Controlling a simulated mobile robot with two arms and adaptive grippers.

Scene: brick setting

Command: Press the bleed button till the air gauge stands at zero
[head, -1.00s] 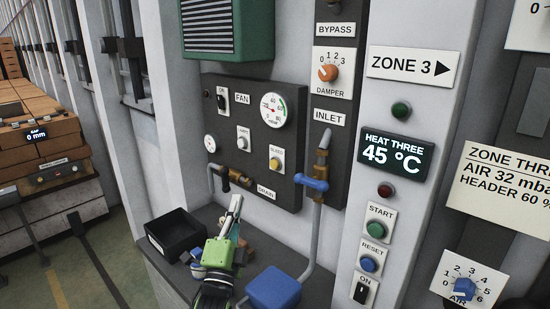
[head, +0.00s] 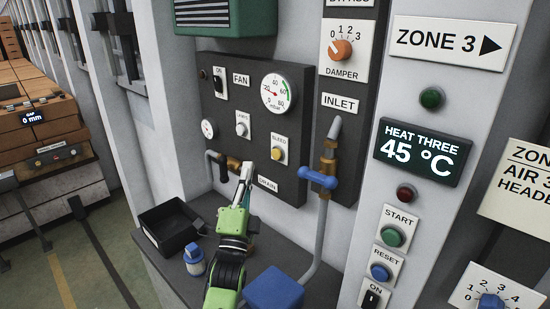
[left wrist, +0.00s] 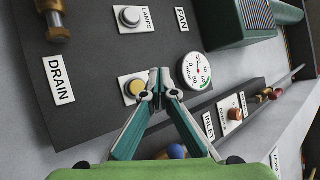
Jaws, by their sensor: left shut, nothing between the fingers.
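The bleed button (head: 279,154) is a yellow round button on a white plate labelled BLEED, on the dark fan panel (head: 225,125). It also shows in the left wrist view (left wrist: 134,88). The round white air gauge (head: 279,93) sits above it, with a green arc; its red needle points left, near the 20 mark, not clearly readable. It shows in the left wrist view (left wrist: 196,71) too. My left gripper (head: 248,168) is shut and empty, its tips left of and a little below the button in the head view. In the wrist view the tips (left wrist: 160,84) appear beside the button, apparently short of it.
A lamps button (head: 242,125), a small gauge (head: 208,128) and the brass drain valve (head: 233,163) are near the gripper. A blue-handled inlet valve (head: 319,178) stands to the right. A black tray (head: 170,230), blue-capped bottle (head: 194,262) and blue box (head: 274,290) occupy the ledge.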

